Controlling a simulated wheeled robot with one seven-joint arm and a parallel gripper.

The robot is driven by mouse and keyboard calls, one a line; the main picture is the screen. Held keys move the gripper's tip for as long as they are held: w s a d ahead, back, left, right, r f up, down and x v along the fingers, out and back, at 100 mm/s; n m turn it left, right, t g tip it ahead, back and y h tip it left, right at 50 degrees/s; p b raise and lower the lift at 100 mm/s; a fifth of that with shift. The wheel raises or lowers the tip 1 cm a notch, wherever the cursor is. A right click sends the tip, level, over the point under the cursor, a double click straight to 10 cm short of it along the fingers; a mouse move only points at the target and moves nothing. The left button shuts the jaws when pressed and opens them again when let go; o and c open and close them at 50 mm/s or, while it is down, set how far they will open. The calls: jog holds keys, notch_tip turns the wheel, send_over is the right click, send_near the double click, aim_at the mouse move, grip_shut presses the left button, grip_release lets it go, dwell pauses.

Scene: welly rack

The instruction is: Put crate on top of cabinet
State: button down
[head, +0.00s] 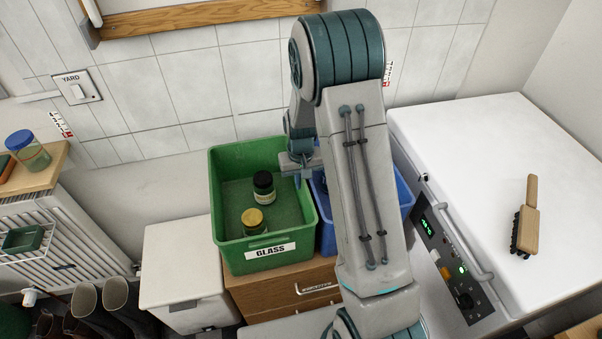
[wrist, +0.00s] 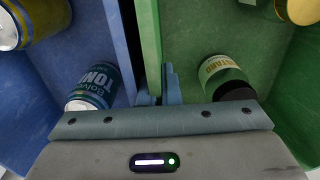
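A green crate (head: 223,229) labelled GLASS stands above a brown wooden drawer cabinet (head: 290,291), apparently resting on it. It holds a dark-lidded jar (head: 264,187) and a yellow-lidded jar (head: 254,220). A blue crate (head: 401,190) stands right beside it, partly hidden by my arm. My gripper (head: 299,172) is at the green crate's right-hand wall. In the wrist view, my gripper (wrist: 159,92) has its fingers close together, one on each side of the green crate's wall (wrist: 148,45). The exact contact is partly hidden.
A white appliance (head: 460,130) with a brush (head: 529,215) on top stands at right. A white lidded box (head: 180,260) and boots (head: 105,305) are at left. Cans (wrist: 92,87) lie in the blue crate. A wooden frame (head: 190,18) hangs on the wall.

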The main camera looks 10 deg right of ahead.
jog(key=shift+f, duration=0.1)
jog(key=shift+f, duration=0.15)
jog(key=c, duration=1.9)
grip_release()
